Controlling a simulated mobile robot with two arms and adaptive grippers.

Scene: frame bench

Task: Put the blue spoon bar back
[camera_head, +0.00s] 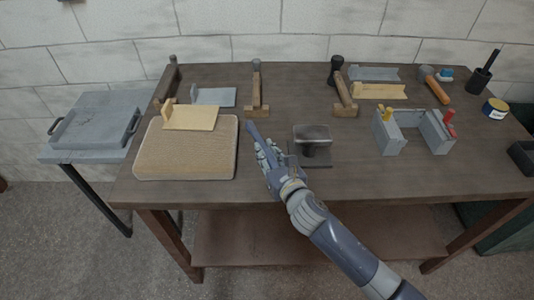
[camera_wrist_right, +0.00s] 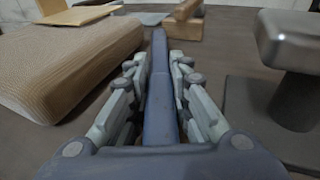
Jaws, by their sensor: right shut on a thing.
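The blue spoon bar, a long dark blue-grey bar (camera_head: 251,130), is in my right gripper (camera_head: 264,152) over the middle of the workbench (camera_head: 260,186). In the right wrist view the bar (camera_wrist_right: 160,95) lies lengthwise between the two fingers of the right gripper (camera_wrist_right: 158,75), which are shut on it. Its far end points away from me, toward a wooden block (camera_wrist_right: 180,28). I cannot tell if the bar touches the bench top. My left gripper is not in view.
A brown padded block (camera_head: 186,165) is left of the gripper, and a metal post on a plate (camera_head: 312,140) is close on the right. A grey frame fixture (camera_head: 390,137) with yellow and red clamps stands farther right. Wooden-based tools (camera_head: 257,105) stand behind. The front edge is mostly clear.

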